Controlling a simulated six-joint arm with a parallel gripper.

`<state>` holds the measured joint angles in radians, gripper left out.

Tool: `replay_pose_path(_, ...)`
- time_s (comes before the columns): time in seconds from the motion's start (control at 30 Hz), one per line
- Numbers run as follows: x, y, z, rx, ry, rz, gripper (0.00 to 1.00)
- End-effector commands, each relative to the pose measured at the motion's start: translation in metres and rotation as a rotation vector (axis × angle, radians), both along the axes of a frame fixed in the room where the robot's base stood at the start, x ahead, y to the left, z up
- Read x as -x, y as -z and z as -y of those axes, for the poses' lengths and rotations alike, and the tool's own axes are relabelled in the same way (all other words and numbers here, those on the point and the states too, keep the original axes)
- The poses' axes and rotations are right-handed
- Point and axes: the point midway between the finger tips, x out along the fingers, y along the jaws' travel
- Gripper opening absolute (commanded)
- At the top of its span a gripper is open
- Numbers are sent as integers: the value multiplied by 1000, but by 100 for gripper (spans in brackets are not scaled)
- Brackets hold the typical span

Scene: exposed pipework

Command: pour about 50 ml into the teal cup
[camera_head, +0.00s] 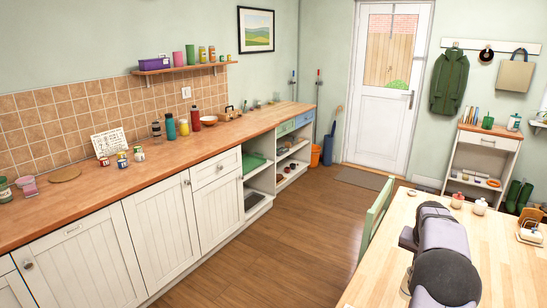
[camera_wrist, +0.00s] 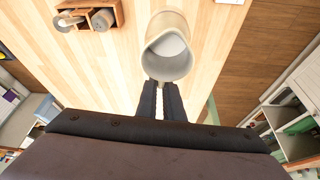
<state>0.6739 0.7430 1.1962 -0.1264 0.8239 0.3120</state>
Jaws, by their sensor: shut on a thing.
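My gripper (camera_wrist: 160,88) is shut on a cream jug (camera_wrist: 152,66) in the wrist view, with the two dark fingers meeting its near side. I look into the jug's mouth, where a pale grey-white surface shows; I cannot tell whether it is liquid or the inside wall. The jug is over or on the light wood table; its height and tilt are unclear. In the head view my arm hides the gripper and jug. I cannot make out a teal cup for certain in either view. A green mug-like thing (camera_head: 487,122) stands on the white cabinet at the right.
The table (camera_head: 400,225) holds several small pots (camera_head: 479,207) and a wooden holder (camera_head: 529,233) at its far side. A green chair (camera_head: 375,213) stands at its left edge. The long counter (camera_head: 120,187) at the left carries bottles (camera_head: 170,127), jars and a bowl (camera_head: 209,121).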

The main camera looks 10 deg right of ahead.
Motion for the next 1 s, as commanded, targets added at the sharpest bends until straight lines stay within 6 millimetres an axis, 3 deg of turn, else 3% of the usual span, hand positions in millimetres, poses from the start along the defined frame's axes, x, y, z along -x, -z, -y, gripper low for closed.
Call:
replay_pose_path(0.3, -17, -5, 8, 1, -87, 3, 0)
replay_pose_path(0.77, -1, 52, -18, -1, -200, -2, 0)
replay_pose_path(1.0, 27, 82, -55, -1, -260, -2, 0)
